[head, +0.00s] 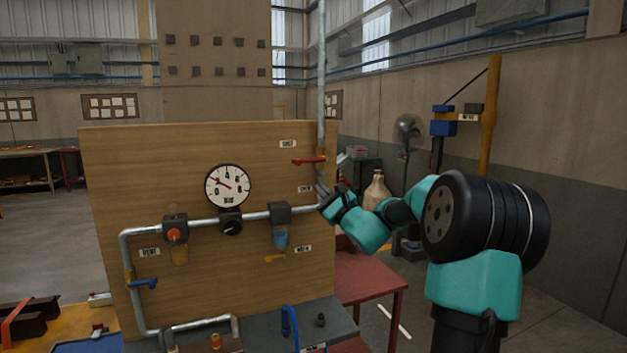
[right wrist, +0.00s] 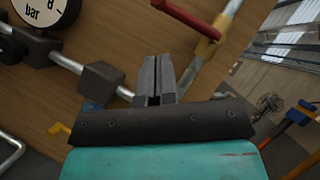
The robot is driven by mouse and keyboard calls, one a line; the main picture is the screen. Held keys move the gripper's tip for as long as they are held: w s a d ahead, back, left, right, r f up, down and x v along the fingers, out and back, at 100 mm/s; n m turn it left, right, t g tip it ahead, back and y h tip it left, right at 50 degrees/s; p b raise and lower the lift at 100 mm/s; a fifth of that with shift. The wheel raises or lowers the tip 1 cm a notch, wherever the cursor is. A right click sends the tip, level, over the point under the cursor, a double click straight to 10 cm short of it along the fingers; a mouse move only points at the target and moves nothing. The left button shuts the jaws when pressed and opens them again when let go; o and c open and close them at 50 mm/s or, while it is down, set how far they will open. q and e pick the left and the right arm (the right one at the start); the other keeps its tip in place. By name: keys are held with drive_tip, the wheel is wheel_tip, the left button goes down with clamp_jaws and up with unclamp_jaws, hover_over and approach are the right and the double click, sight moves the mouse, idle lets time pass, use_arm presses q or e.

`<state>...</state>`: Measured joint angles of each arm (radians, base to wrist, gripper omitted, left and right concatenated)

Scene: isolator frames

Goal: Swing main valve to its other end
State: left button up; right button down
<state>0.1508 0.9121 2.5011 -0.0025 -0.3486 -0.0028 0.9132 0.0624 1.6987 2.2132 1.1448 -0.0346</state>
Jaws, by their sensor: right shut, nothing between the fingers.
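A red lever handle (head: 309,160) lies level across the vertical grey pipe on the right side of the wooden panel. I take it for the main valve; the labels beside it are too small to read surely. In the right wrist view the red handle (right wrist: 188,16) runs to a brass valve body (right wrist: 207,42) on the pipe. My right gripper (head: 322,190) is just below the handle by the pipe, apart from it. In the right wrist view its fingers (right wrist: 155,78) are shut and empty. My left gripper is not in view.
The wooden panel (head: 110,190) also carries a round gauge (head: 228,186), a regulator with a black knob (head: 231,228), a blue-bowled unit (head: 280,238) and a blue lever (head: 142,284). A red table (head: 372,285) stands to the right. Space before the panel's middle is clear.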

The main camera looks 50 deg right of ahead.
drive_tip(key=v, duration=0.6)
drive_tip(key=shift+f, duration=0.25)
drive_tip(key=w+a+f+n+g+y, duration=0.2)
drive_tip(key=a+f+g+y, duration=0.3)
drive_tip(key=f, duration=0.6)
drive_tip(key=w+a+f+n+g, duration=0.1)
drive_tip(key=a+f+g, duration=0.1)
drive_tip(key=a+f, duration=0.65)
drive_tip(key=w+a+f+n+g+y, duration=0.2)
drive_tip(key=a+f+g+y, duration=0.15)
drive_tip(key=f, duration=0.95)
drive_tip(key=s+a+f+n+g, duration=0.4)
drive_tip(key=a+f+n, duration=0.3)
drive_tip(key=a+f, duration=0.1)
drive_tip(key=s+a+f+n+g+h, duration=0.1)
drive_tip(key=s+a+f+n+g, duration=0.2)
drive_tip(key=a+f+n, duration=0.5)
drive_tip(key=s+a+f+n+g+h, duration=0.1)
drive_tip(key=s+a+f+n+g, duration=0.3)
drive_tip(key=a+f+n, duration=0.3)
wheel_tip(320, 180, down, 5)
drive_tip(key=a, duration=0.2)
drive_tip(key=shift+s+a+f+g, duration=0.25)
drive_tip(key=shift+s+g, duration=0.05)
drive_tip(key=shift+g, duration=0.05)
